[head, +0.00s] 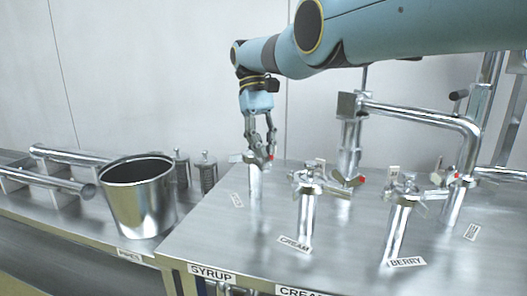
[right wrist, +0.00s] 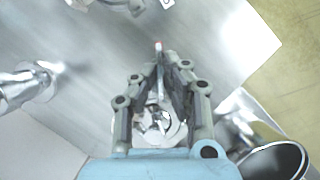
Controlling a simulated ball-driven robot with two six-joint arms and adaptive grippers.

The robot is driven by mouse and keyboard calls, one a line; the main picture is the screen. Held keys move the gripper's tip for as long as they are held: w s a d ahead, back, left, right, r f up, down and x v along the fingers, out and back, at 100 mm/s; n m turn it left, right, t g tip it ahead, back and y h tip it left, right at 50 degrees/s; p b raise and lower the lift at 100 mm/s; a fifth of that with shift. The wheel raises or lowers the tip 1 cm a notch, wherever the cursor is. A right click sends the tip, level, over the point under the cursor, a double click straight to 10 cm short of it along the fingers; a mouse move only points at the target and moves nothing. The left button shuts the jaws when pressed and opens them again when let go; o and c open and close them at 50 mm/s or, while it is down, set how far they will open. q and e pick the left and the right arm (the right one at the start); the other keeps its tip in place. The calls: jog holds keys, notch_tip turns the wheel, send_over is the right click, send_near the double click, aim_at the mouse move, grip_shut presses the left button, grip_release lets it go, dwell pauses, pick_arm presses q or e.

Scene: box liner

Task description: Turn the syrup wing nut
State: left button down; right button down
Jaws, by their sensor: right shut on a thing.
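Several steel posts topped with wing nuts stand on the steel counter. My right gripper (head: 262,150) reaches down from above onto the top of the leftmost post (head: 255,182). In the right wrist view my right gripper (right wrist: 172,62) is shut on a thin upright wing of the wing nut (right wrist: 158,92), with a red tip showing between the fingertips. A SYRUP sign (head: 212,272) is on the counter's front edge below. The fingers partly hide the nut. My left gripper is not in view.
The CREAM post (head: 304,215) and BERRY post (head: 398,230) stand to the right, with a bent steel pipe (head: 425,112) behind. A steel bucket (head: 138,205) and two small perforated canisters are to the left. Open counter lies around the gripped post.

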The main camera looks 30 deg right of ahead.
jog(key=shift+m, duration=0.5)
dwell(0.4)
jog(key=c, duration=1.5)
grip_release()
jog(key=shift+o, duration=0.2)
